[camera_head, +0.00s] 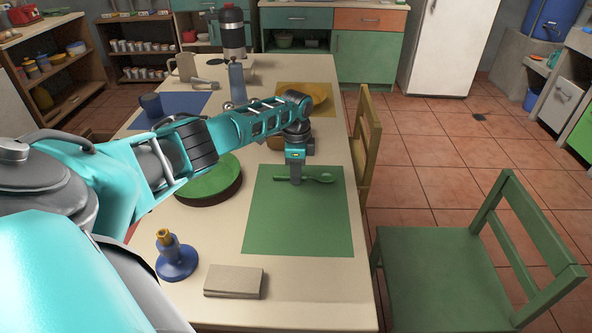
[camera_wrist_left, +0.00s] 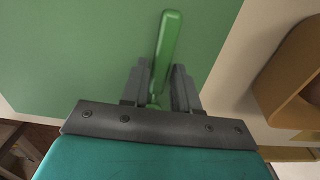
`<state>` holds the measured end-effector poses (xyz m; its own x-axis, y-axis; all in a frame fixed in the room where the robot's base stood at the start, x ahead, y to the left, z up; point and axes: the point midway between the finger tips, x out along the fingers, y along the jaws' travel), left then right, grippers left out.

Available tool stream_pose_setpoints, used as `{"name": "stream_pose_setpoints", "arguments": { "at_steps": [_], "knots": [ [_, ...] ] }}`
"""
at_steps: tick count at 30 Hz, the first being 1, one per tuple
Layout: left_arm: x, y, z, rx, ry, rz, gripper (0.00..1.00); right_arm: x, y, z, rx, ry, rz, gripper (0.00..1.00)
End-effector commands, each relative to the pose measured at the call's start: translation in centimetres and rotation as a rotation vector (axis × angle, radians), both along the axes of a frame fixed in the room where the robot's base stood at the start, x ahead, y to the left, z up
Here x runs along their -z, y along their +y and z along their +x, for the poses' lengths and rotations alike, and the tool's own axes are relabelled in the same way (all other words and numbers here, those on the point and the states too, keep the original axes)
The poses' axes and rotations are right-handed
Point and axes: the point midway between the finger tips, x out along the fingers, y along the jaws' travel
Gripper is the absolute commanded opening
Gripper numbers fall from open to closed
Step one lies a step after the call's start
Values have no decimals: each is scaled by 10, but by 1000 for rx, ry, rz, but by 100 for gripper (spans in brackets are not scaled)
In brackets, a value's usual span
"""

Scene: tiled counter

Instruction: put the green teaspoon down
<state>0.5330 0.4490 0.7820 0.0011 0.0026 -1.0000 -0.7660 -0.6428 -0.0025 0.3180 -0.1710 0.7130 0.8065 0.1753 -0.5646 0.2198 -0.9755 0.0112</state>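The green teaspoon (camera_head: 318,178) is level over the green placemat (camera_head: 300,225) on the table, its bowl to the right in the head view. I cannot tell whether it touches the mat. My left gripper (camera_head: 296,181) points down at the handle, near its left part. In the left wrist view the green handle (camera_wrist_left: 168,40) runs between the two fingers of my left gripper (camera_wrist_left: 160,80), which close on it. Part of the spoon is hidden by the gripper. My right gripper is not in view.
A round green-topped brown item (camera_head: 212,182) lies left of the mat. A blue candle holder (camera_head: 176,260) and beige napkin (camera_head: 234,281) are near the front. A wooden chair (camera_head: 364,150) and green chair (camera_head: 440,262) stand at the right. The mat's front is clear.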

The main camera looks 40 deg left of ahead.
Motion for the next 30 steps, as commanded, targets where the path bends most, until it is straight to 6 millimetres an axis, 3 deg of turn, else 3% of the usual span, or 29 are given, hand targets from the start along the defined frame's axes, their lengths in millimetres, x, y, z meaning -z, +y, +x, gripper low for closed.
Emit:
{"name": "stream_pose_setpoints", "arguments": {
  "at_steps": [4,14,30],
  "knots": [
    [0,0,0,0,0,0,44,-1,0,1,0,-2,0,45],
    [-7,0,0,0,-1,1,45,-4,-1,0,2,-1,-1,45],
    [-107,0,1,0,-3,0,45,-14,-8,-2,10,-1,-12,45]
  ]
}}
